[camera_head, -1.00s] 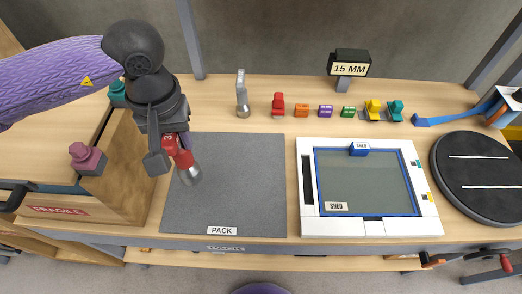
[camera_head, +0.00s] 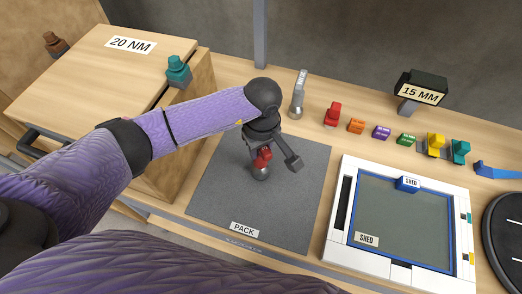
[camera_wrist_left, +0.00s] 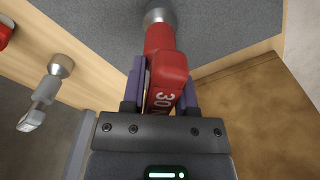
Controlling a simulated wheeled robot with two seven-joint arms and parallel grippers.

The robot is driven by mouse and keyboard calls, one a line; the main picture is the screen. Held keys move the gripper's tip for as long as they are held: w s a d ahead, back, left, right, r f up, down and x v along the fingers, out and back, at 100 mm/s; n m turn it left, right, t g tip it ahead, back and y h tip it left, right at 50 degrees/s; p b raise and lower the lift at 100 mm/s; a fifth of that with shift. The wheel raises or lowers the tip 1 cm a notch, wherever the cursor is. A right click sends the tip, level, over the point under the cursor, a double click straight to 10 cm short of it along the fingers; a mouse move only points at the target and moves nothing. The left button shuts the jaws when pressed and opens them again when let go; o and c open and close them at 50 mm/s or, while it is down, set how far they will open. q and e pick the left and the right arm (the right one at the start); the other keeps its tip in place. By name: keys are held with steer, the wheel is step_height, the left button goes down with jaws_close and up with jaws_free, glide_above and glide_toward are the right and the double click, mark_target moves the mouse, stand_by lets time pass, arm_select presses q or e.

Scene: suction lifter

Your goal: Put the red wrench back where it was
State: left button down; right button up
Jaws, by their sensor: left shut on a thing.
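The red wrench (camera_head: 263,158), a red body with a silver round end, is held over the grey PACK mat (camera_head: 215,190). My left gripper (camera_head: 266,148) is shut on its red body. In the left wrist view the wrench (camera_wrist_left: 165,72) shows "30" on its side, between the purple fingers of the gripper (camera_wrist_left: 163,85). Its silver end points away from the gripper, towards the mat; I cannot tell whether it touches. My right gripper is not in view.
A silver tool (camera_head: 298,97) stands behind the mat, with a separate red piece (camera_head: 332,114) and several coloured blocks right of it. The white-framed SHED tray (camera_head: 340,215) is right of the mat. A wooden box with a teal knob (camera_head: 178,72) is at left.

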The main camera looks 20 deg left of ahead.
arm_select(q)
steer(key=shift+f, duration=0.6)
steer(key=shift+r, duration=0.1)
steer(key=shift+c, duration=1.9)
jaws_free()
steer(key=shift+r, duration=0.1)
step_height(320, 180, up, 12)
steer(key=shift+s+d+f+p, duration=0.1)
steer(key=shift+s+d+p, duration=0.05)
steer(key=shift+p, duration=0.5)
